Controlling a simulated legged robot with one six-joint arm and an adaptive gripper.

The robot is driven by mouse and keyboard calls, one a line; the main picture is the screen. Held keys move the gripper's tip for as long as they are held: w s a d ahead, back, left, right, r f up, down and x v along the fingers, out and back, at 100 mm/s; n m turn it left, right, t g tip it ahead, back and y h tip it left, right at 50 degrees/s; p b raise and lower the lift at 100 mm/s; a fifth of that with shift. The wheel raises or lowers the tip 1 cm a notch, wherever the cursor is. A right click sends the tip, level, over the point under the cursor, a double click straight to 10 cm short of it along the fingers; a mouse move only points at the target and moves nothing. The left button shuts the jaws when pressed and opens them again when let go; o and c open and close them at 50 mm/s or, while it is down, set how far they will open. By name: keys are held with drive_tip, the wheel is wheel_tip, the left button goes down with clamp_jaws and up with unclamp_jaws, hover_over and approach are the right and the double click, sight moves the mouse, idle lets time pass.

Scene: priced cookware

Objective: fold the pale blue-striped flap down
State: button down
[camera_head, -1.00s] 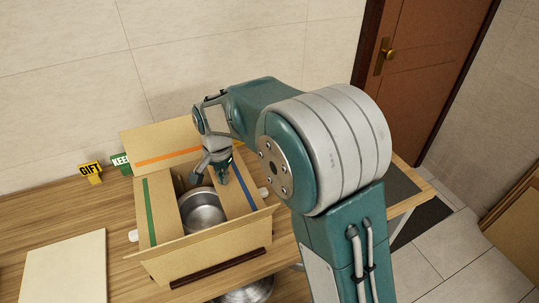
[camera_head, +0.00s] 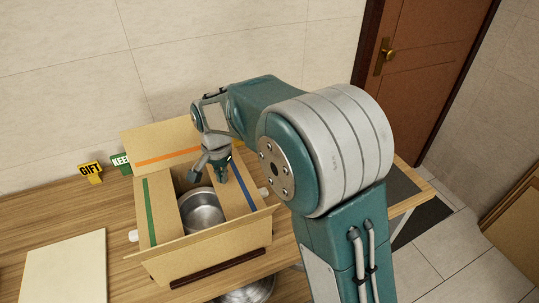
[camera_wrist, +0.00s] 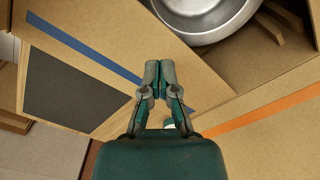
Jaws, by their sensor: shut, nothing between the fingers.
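The open cardboard box (camera_head: 205,262) stands on the table with a steel pot (camera_head: 203,212) inside. The blue-striped flap (camera_head: 236,199) is on the box's right side and slants inward over the right part of the opening. In the wrist view the flap (camera_wrist: 120,45) lies left of the pot (camera_wrist: 205,22), its blue stripe along the far left. My gripper (camera_head: 222,180) is above the flap's inner part, fingers pointing down.
The green-striped flap (camera_head: 162,208) leans inward on the left. The orange-striped flap (camera_head: 160,137) stands up at the back, and a plain front flap (camera_head: 205,238) tilts outward. GIFT (camera_head: 91,171) and KEEP (camera_head: 121,162) signs stand behind. A pale board (camera_head: 66,268) lies left.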

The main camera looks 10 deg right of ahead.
drive_tip(key=shift+r, duration=2.6)
wheel_tip(320, 180, up, 11)
hover_over(224, 186)
drive_tip(key=s+d+r+n+t, duration=0.3)
drive_tip(key=s+d, duration=0.6)
drive_tip(key=s, duration=0.2)
drive_tip(key=s+d+f+n+t, duration=0.1)
drive_tip(key=s+d+f+n, duration=0.1)
drive_tip(key=s, duration=0.4)
drive_tip(key=s+d+f+n+t, duration=0.1)
drive_tip(key=s+d+f, duration=0.3)
drive_tip(key=s, duration=0.3)
drive_tip(key=shift+d+f+n+t, duration=0.3)
drive_tip(key=shift+f+n, duration=0.1)
drive_tip(key=shift+f, duration=0.2)
drive_tip(key=shift+s, duration=0.1)
